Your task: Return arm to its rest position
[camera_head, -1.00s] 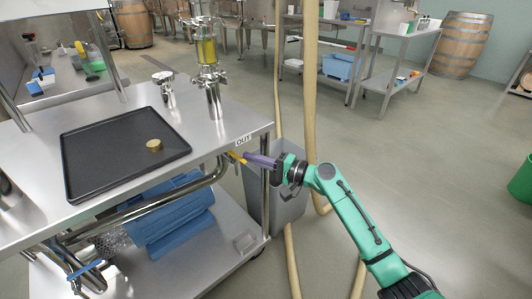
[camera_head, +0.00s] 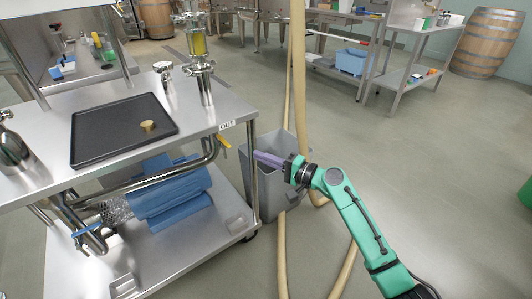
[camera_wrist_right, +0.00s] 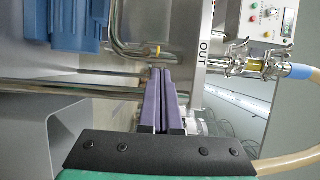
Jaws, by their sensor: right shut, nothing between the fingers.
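My right arm, green with black joints, reaches in from the lower right in the head view. Its right gripper (camera_head: 268,159) has purple fingers and is shut and empty. It is in front of the grey bin, near the right end of the steel cart (camera_head: 205,120). A yellow valve handle (camera_head: 223,141) is under the label, apart from the fingertips. My left gripper is not in view.
A black tray (camera_head: 100,148) with a small brass piece (camera_head: 148,126) lies on the cart. A grey bin (camera_head: 273,190) and beige hoses (camera_head: 297,80) stand beside the cart. Open floor (camera_head: 430,150) is on the right.

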